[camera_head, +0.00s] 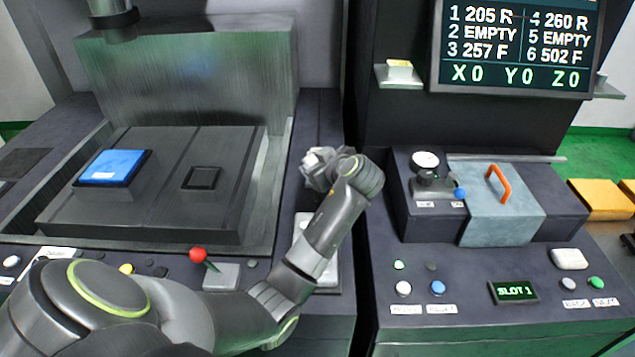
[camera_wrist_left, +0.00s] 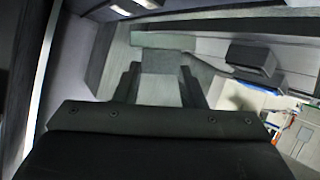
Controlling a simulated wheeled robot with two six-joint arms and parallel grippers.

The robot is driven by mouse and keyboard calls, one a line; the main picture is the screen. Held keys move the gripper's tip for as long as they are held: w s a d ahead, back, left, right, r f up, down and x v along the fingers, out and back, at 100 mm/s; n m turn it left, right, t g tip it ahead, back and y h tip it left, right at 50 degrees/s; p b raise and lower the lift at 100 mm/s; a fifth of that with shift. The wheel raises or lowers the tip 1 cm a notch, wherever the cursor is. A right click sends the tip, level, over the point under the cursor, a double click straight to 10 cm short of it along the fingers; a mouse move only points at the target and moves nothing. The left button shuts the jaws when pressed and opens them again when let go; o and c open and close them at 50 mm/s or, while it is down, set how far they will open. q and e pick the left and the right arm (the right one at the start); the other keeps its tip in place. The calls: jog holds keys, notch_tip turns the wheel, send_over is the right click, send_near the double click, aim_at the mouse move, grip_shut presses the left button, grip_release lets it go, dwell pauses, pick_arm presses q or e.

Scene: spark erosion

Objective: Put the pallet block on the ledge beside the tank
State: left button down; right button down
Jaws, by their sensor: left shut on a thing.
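My left gripper (camera_wrist_left: 158,88) is shut on a grey block, the pallet block (camera_wrist_left: 160,62), which sits between its two dark fingers in the left wrist view. In the head view my left arm reaches over the dark ledge (camera_head: 318,120) at the right side of the tank (camera_head: 272,190). The wrist hides most of the gripper and block there, and any gap between block and ledge cannot be told. My right gripper is not in view.
A blue-topped block (camera_head: 115,166) and an empty dark square seat (camera_head: 202,178) are on the tank's table. A red-knobbed lever (camera_head: 198,256) stands in front. Right of a gap is a console with an orange-handled lid (camera_head: 500,205) and a display screen (camera_head: 518,45).

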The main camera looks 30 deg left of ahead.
pick_arm(q)
jog(key=shift+s+d+f+m+p, duration=0.45)
jog(key=shift+f+m+p, duration=0.15)
jog(key=shift+f, duration=0.7)
jog(key=shift+s+d+f+m+p, duration=0.4)
jog(key=shift+f+m+p, duration=0.25)
jog(key=shift+f, duration=0.6)
jog(key=shift+s+d+f+m+p, duration=0.45)
jog(key=shift+f+m, duration=0.3)
jog(key=shift+f, duration=0.55)
